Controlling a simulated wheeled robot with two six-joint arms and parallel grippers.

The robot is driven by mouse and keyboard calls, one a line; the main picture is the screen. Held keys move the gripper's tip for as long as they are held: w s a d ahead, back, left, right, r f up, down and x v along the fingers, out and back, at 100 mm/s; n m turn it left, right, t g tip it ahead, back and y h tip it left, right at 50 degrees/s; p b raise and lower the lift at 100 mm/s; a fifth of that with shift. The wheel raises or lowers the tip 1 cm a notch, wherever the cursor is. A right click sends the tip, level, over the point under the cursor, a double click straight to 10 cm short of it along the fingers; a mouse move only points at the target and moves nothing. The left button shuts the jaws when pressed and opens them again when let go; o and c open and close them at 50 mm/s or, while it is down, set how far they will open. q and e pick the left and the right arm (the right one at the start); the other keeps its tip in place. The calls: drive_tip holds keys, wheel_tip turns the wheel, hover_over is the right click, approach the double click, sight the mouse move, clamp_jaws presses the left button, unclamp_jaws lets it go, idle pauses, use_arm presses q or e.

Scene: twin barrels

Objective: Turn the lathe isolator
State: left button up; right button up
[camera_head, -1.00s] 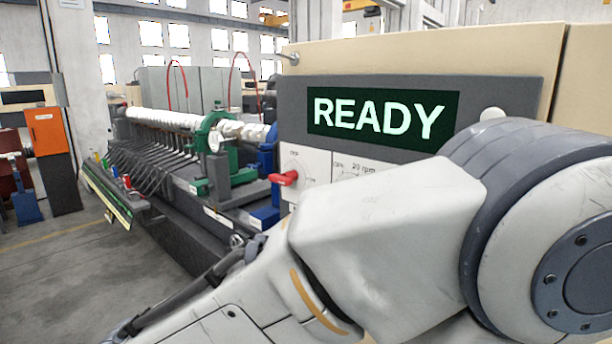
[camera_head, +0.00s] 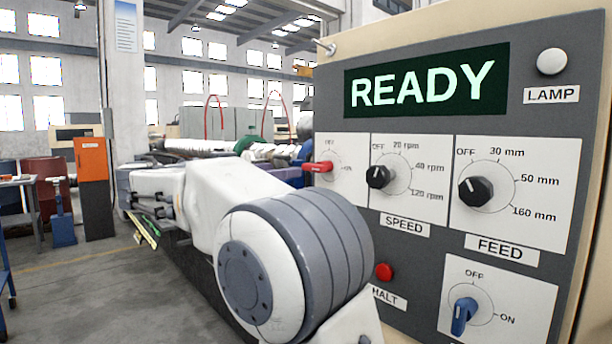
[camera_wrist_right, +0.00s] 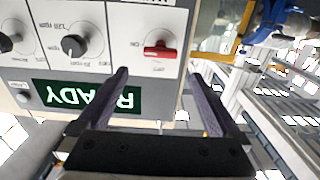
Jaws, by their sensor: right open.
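The isolator is a red handle (camera_head: 318,167) on a white plate marked OFF above and ON to the right, at the panel's upper left in the head view. The handle lies about level. In the right wrist view, which is upside down, the red handle (camera_wrist_right: 159,51) shows beyond my right gripper (camera_wrist_right: 158,77). Its two dark fingers are open and empty, spread to either side of the handle in the picture, apart from it. In the head view my right arm reaches away to the left of the panel; its fingertips are not clear there. My left gripper is not in view.
The panel has a READY display (camera_head: 428,84), a speed knob (camera_head: 379,177), a feed knob (camera_head: 476,191), a red halt button (camera_head: 384,271) and a blue OFF/ON knob (camera_head: 464,316). An orange cabinet (camera_head: 92,158) stands far left.

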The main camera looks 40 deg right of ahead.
sight(310, 167)
drive_tip(key=d, duration=0.3)
drive_tip(key=d+p, duration=0.1)
drive_tip(key=d, duration=0.5)
drive_tip(key=shift+w+d, duration=0.1)
drive_tip(key=shift+w, duration=0.25)
drive_tip(key=shift+c, duration=0.3)
drive_tip(key=c, duration=1.2)
